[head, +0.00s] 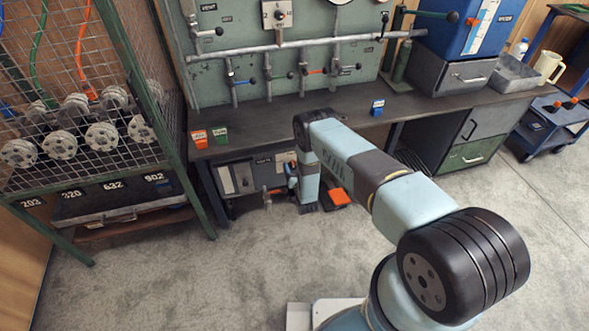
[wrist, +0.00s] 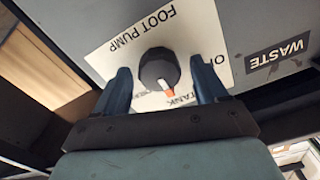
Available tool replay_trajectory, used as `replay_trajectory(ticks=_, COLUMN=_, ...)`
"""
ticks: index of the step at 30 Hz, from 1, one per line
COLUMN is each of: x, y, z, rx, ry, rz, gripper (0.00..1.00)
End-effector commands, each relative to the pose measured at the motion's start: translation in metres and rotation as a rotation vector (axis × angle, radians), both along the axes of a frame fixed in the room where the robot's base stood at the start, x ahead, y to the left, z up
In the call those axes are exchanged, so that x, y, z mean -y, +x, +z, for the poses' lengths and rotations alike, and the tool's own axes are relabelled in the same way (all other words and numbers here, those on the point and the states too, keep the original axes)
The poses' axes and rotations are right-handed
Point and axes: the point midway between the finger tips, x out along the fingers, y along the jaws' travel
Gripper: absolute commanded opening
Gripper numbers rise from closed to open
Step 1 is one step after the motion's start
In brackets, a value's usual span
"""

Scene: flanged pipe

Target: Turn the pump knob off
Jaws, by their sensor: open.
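The pump knob (wrist: 158,68) is black and round, on a white plate (wrist: 110,58) lettered FOOT PUMP. Its white and orange mark points down in the wrist view, toward the word TANK (wrist: 182,98). Another word, starting with O, is partly hidden behind the right finger. My gripper (wrist: 161,72) is open, with one finger on each side of the knob. Gaps show between the fingers and the knob, and I see no contact. In the head view my arm reaches down in front of the bench, and the knob cannot be made out there.
A WASTE label (wrist: 277,55) is right of the plate. The bench top (head: 270,119) overhangs this area. An orange pedal (head: 336,197) is on the floor beside my lower arm. A wire cage (head: 90,100) stands at left. The floor at front left is clear.

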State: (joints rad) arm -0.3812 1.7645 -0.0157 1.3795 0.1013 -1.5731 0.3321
Motion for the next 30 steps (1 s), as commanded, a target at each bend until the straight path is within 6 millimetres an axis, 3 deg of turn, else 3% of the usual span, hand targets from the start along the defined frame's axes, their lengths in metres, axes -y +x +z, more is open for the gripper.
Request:
replay_trajectory(ticks=9, x=-0.0002, y=0.0018, z=-0.0003, rx=-0.001, ry=0.0, rz=-0.001, gripper=0.72)
replay_trajectory(ticks=26, x=0.001, y=0.0022, z=-0.0001, rx=-0.001, ry=0.0, rz=-0.002, gripper=0.18)
replay_trajectory(ticks=30, x=0.0012, y=0.0023, z=0.0, rx=0.0, ry=-0.002, rz=-0.002, gripper=0.16)
